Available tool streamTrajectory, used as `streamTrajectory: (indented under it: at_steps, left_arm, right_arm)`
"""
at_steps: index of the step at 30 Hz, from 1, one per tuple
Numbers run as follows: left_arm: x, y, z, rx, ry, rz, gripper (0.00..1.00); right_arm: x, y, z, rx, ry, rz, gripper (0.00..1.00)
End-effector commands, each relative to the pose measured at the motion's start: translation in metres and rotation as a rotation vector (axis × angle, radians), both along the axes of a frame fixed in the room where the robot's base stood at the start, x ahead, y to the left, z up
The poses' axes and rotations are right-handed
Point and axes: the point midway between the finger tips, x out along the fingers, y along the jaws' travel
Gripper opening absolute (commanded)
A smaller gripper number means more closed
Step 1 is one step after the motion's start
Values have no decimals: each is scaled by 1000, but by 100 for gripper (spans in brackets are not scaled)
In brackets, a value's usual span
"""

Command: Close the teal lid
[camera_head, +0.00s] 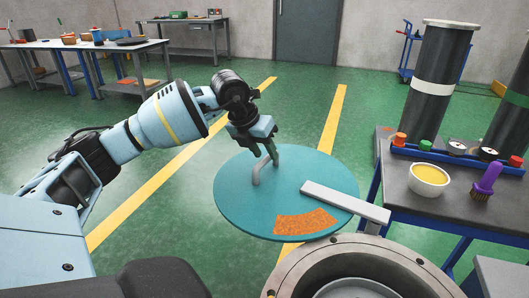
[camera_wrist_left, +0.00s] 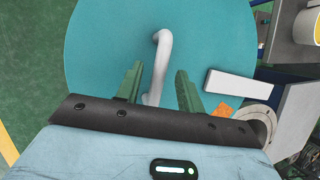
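The teal lid (camera_head: 316,172) is a round disc with an orange patch, swung out beyond and to the left of the flanged cylinder (camera_head: 405,268), whose bolted rim and opening show uncovered. A white bar (camera_head: 345,201) runs over the lid's right side to a post by the rim. The lid has a bent pale handle (camera_head: 257,172). My left gripper (camera_head: 272,153) is at the handle. In the left wrist view its green fingers (camera_wrist_left: 157,82) stand apart with the handle (camera_wrist_left: 161,50) between them, with gaps on both sides. My right gripper is out of view.
A workbench (camera_head: 400,190) at the right holds a yellow-filled bowl (camera_head: 429,179), a purple brush (camera_head: 486,180) and gauges. A tall dark cylinder (camera_head: 437,75) stands behind it. Green floor with yellow lines is clear around the lid's left side.

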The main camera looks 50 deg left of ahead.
Motion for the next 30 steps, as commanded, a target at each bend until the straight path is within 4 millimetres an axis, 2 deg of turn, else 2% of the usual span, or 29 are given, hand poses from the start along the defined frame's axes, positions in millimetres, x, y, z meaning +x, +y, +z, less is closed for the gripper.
streamTrajectory:
  at_steps: [11, 18, 20, 30]
  left_arm:
    - [3, -1, -6, -1, 0, 0, 38]
    - [3, 0, -6, 0, 0, 0, 6]
    - [3, 0, -5, 0, 0, 0, 0]
    - [2, 0, -5, 0, 0, 1, 0]
  right_arm:
    - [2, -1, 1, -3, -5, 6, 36]
    - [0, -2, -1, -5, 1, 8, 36]
    - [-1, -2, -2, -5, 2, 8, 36]
    - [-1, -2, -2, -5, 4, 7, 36]
